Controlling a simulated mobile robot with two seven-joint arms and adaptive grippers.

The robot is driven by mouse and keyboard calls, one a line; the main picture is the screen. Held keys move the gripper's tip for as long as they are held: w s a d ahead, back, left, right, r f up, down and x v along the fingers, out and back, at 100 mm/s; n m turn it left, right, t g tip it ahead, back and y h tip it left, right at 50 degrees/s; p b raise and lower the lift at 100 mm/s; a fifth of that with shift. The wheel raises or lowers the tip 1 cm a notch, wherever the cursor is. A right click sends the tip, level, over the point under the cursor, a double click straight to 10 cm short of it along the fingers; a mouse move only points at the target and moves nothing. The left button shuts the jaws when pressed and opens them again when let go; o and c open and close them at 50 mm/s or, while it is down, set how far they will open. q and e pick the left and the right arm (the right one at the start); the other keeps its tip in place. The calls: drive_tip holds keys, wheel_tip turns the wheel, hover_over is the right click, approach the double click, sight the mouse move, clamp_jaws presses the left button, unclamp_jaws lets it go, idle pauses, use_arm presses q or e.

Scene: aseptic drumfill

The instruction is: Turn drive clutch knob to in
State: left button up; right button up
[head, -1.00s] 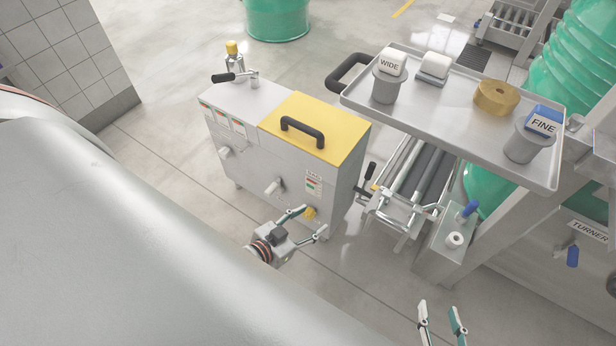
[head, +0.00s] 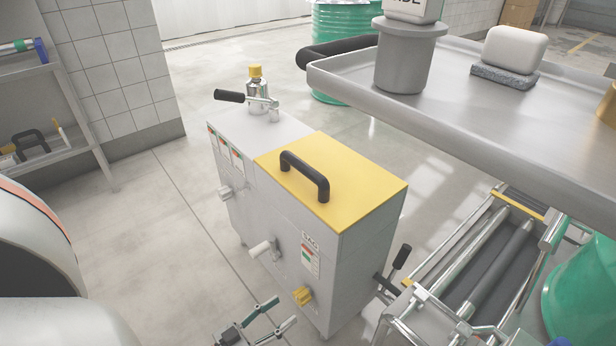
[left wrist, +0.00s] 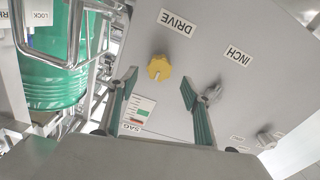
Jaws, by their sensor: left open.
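The yellow lobed knob (head: 302,296) is on the front face of the grey cabinet (head: 290,243), low and near its right edge. In the left wrist view the same knob (left wrist: 159,68) sits beside a label reading DRIVE (left wrist: 177,23). My left gripper (head: 286,310) is open and empty, in front of the cabinet at the knob's lower left in the head view. In the left wrist view its fingers (left wrist: 159,78) stand on either side of the knob's line, apart from it. The knob's IN marking cannot be made out. My right gripper is not in view.
A light grey knob (left wrist: 212,92) near the INCH label (left wrist: 239,57) lies close to one finger. A coloured SAG gauge (left wrist: 139,110) is beside the other. A black-handled lever (head: 398,259) projects at the cabinet's right. A tray (head: 440,85) overhangs the right side.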

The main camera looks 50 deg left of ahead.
sight(297, 300)
use_arm(q)
drive_tip(key=w, duration=0.5)
drive_tip(key=w+b, duration=0.1)
drive_tip(key=w, duration=0.1)
drive_tip(key=shift+w+d+r, duration=0.1)
drive_tip(key=shift+w+d, duration=0.2)
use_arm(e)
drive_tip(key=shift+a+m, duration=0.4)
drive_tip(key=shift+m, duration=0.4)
use_arm(q)
drive_tip(key=shift+c, duration=0.3)
drive_tip(key=c, duration=1)
